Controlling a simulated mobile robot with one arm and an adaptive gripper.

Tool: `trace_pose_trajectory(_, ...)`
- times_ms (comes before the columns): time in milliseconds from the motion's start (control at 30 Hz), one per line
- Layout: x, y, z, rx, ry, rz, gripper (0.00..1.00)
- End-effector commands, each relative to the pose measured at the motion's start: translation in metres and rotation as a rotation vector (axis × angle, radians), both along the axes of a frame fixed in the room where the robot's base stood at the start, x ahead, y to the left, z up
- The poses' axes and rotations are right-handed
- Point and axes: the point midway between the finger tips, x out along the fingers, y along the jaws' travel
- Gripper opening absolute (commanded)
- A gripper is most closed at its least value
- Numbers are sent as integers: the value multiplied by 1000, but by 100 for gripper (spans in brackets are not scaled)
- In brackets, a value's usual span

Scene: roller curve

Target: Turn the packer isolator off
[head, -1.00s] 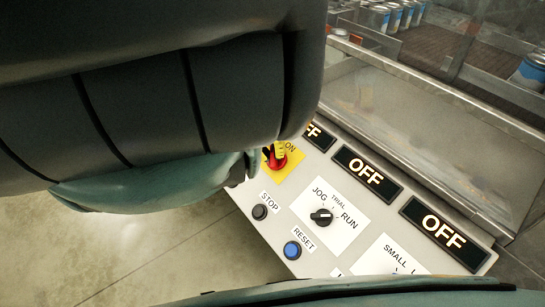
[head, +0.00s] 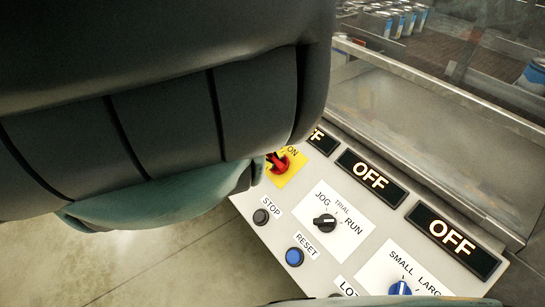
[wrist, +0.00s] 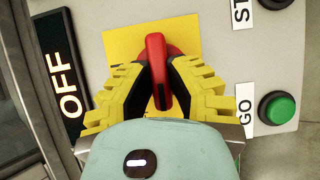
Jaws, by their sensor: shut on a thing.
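The isolator is a red rotary handle (wrist: 155,65) on a yellow plate (wrist: 125,45). In the wrist view my gripper (wrist: 157,78) has its yellow, black-padded fingers closed on both sides of the handle, which stands upright in that picture. In the head view the red handle (head: 278,163) and part of its yellow plate (head: 290,173) show past my arm, with the word ON at the plate's upper edge. The rest of the plate is hidden behind my arm. My gripper's fingers are not clearly visible in the head view.
The panel also carries a black STOP button (head: 261,216), a blue RESET button (head: 294,257), a JOG/TRIAL/RUN selector (head: 325,223), a blue size selector (head: 400,288) and lit OFF displays (head: 370,176). A green GO button (wrist: 277,108) sits right of my gripper. Cans stand behind the guard.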

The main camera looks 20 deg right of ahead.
Motion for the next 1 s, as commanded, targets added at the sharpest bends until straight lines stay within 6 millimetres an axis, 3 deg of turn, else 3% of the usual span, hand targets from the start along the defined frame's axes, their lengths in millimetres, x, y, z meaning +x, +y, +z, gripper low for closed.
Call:
trace_pose_trajectory(567,1,1,-2,-2,11,31,0)
trace_pose_trajectory(600,1,1,-2,-2,11,31,22)
trace_pose_trajectory(833,0,1,-1,-3,12,28,46)
trace_pose_trajectory(1000,0,0,-1,-3,13,27,48)
